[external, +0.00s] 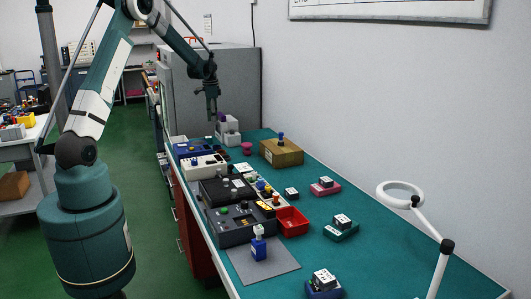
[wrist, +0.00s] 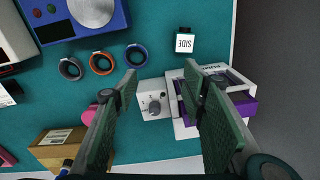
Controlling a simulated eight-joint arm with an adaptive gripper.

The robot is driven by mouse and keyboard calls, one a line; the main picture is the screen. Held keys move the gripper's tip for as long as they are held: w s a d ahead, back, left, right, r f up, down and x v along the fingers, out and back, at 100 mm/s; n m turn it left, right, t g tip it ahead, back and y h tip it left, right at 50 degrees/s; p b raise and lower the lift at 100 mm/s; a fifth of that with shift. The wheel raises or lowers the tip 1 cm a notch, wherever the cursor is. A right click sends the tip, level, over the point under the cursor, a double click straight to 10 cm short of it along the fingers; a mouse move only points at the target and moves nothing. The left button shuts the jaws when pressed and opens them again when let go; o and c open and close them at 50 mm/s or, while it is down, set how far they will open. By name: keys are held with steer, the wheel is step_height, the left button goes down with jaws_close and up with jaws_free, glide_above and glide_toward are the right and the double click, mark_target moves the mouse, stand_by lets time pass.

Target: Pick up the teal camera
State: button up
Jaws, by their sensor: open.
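A low teal object (external: 339,234) sits on the right half of the bench in the external view, with a dark block with a white top on it; it looks like the teal camera, but is too small to be sure. It does not show in the wrist view. My gripper (external: 212,117) hangs above the far end of the bench, well away from that object. In the wrist view my gripper (wrist: 162,78) is open and empty. Below its fingers are a white box with a knob (wrist: 154,103) and a white frame holding a purple part (wrist: 243,106).
Similar pink (external: 326,190) and blue (external: 324,293) objects stand behind and in front of the teal one. A red tray (external: 292,222), control boxes (external: 232,226) and a cardboard-brown box (external: 281,153) crowd the left and back. A ring lamp (external: 443,250) rises at front right.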

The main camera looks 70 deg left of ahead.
glide_above(208, 137)
step_height(208, 137, down, 6)
steer(key=shift+s+a, duration=0.1)
steer(key=shift+f, duration=1.25)
steer(key=shift+f, duration=0.15)
steer(key=shift+f, duration=2.45)
steer(key=shift+c, duration=0.3)
steer(key=c, duration=0.9)
